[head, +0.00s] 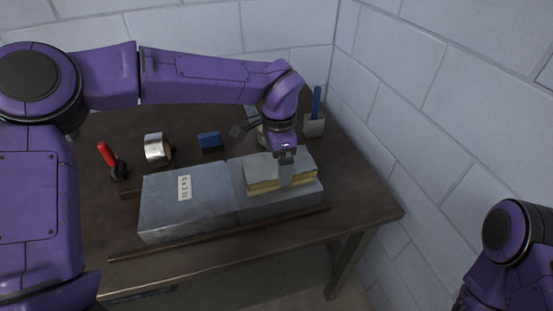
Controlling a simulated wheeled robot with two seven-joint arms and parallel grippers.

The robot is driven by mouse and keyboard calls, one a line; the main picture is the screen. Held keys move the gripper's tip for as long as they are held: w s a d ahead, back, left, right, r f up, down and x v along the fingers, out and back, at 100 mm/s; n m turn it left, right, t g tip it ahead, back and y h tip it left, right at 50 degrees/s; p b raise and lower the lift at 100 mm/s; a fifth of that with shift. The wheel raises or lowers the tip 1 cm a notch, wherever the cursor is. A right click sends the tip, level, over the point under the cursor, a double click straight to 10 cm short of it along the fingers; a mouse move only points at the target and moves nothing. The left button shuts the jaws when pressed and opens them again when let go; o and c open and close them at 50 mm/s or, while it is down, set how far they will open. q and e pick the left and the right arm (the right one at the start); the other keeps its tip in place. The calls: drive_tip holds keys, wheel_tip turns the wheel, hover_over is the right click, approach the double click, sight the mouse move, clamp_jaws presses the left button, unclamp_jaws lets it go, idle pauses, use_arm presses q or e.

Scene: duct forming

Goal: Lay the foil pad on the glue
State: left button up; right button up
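The foil pad (262,171) has a grey foil top and a yellow insulation layer along its edge. It lies on, or just over, the right part of the grey metal duct (205,212); I cannot tell whether it touches. My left gripper (286,178) points down at the pad, with one finger in front of its near edge. The other finger is hidden, so I cannot tell whether it grips the pad. No glue shows; the pad covers the duct top there. My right gripper is out of view; only part of my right arm shows at lower right.
Behind the duct on the dark table (365,195) are a red-handled tool (107,153), a silver tape roll (155,147), a blue block (209,141) and a light holder (314,127) with a blue stick. A thin strip (220,234) runs along the front. Block walls stand behind and right.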

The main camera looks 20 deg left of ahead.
use_arm(q)
drive_tip(key=shift+s+r, duration=0.2)
drive_tip(key=shift+s, duration=0.1)
drive_tip(key=o, duration=0.7)
wheel_tip(320, 180, up, 10)
drive_tip(key=shift+w+r+b, duration=0.15)
drive_tip(key=shift+r+b, duration=0.05)
drive_tip(key=shift+b, duration=0.45)
drive_tip(key=shift+a, duration=0.1)
